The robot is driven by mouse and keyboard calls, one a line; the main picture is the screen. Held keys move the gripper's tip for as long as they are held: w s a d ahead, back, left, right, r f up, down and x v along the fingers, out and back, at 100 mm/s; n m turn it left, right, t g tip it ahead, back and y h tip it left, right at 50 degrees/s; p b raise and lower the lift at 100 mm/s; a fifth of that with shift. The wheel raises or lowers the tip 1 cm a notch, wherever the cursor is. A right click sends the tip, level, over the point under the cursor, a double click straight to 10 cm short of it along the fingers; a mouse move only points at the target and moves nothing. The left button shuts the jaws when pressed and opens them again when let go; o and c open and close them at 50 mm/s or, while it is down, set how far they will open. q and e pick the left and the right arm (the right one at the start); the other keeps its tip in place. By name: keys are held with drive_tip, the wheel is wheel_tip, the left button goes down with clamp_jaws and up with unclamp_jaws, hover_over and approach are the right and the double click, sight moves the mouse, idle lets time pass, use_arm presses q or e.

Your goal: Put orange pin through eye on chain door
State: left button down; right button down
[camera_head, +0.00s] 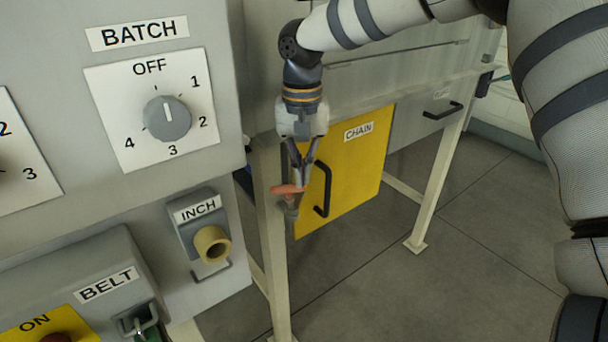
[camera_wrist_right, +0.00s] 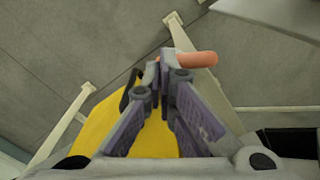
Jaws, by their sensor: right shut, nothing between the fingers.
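The yellow chain door (camera_head: 345,170), labelled CHAIN with a black handle, hangs shut under the grey machine; its yellow also shows in the right wrist view (camera_wrist_right: 95,125). The orange pin (camera_head: 285,189) lies roughly level at the door's left edge, just above a small grey fitting (camera_head: 291,208). I cannot tell whether the pin is through the eye. My right gripper (camera_head: 298,182) points down at the pin, its fingers shut with nothing between them. In the right wrist view the pin (camera_wrist_right: 198,59) shows just beyond the fingertips (camera_wrist_right: 166,72). My left gripper is out of view.
A grey panel with a BATCH dial (camera_head: 167,118), an INCH button (camera_head: 212,244) and a BELT box (camera_head: 90,275) stands close on the left. A cream machine leg (camera_head: 273,240) rises beside the door. Open floor (camera_head: 400,290) lies below right.

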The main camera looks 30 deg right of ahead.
wheel_tip(320, 180, up, 13)
drive_tip(key=shift+f, duration=0.2)
